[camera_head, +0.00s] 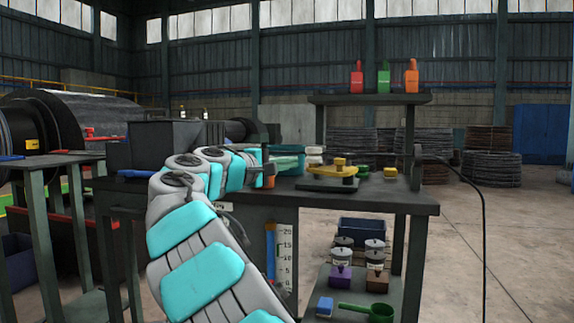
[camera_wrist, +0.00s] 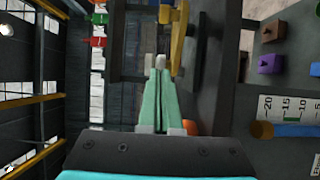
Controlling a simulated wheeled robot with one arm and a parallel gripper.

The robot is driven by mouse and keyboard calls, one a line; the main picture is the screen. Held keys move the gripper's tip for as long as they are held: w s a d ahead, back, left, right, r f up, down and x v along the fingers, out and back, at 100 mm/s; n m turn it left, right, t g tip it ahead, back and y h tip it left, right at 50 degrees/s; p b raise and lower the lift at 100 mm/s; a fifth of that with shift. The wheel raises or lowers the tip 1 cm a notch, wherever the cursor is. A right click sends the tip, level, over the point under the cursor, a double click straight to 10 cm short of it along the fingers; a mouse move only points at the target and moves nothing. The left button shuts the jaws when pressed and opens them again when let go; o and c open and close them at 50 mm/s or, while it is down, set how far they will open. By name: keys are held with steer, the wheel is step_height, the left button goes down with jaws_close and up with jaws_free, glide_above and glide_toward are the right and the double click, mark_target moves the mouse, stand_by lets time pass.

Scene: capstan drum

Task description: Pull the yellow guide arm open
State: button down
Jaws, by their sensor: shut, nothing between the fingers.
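The yellow guide arm (camera_head: 328,171) lies flat over a dark base plate (camera_head: 327,185) on the workbench, with a yellow block (camera_head: 340,162) standing on it. In the wrist view the guide arm (camera_wrist: 178,38) runs beyond and just right of my fingertips. The yellow block (camera_wrist: 165,14) shows near the top edge there. My gripper (camera_head: 314,155) is shut and empty, level with the block and to its left in the head view, with a gap between. In the wrist view its green fingers (camera_wrist: 161,64) lie together. Contact with the guide arm cannot be made out.
The bench (camera_head: 405,199) carries a green ring-like part (camera_head: 363,172) and a small yellow block (camera_head: 390,172) right of the guide arm. An orange object (camera_wrist: 192,128) is close beside my fingers. Bottles stand on the shelf (camera_head: 330,99) above. A black cable (camera_head: 470,182) hangs at right.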

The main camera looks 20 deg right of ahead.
mark_target(337, 162)
steer(key=x, duration=0.8)
steer(key=shift+d, duration=0.1)
steer(key=shift+s+d, duration=1.2)
steer(key=shift+s, duration=0.3)
steer(key=shift+s+d+n+t+y+b, duration=0.65)
steer(key=shift+s+n+t, duration=0.15)
steer(key=shift+t, duration=0.3)
steer(key=shift+s+d+n+t+y+b, duration=0.35)
steer(key=shift+s+n+t+y, duration=0.25)
steer(key=shift+n+t+y, duration=0.3)
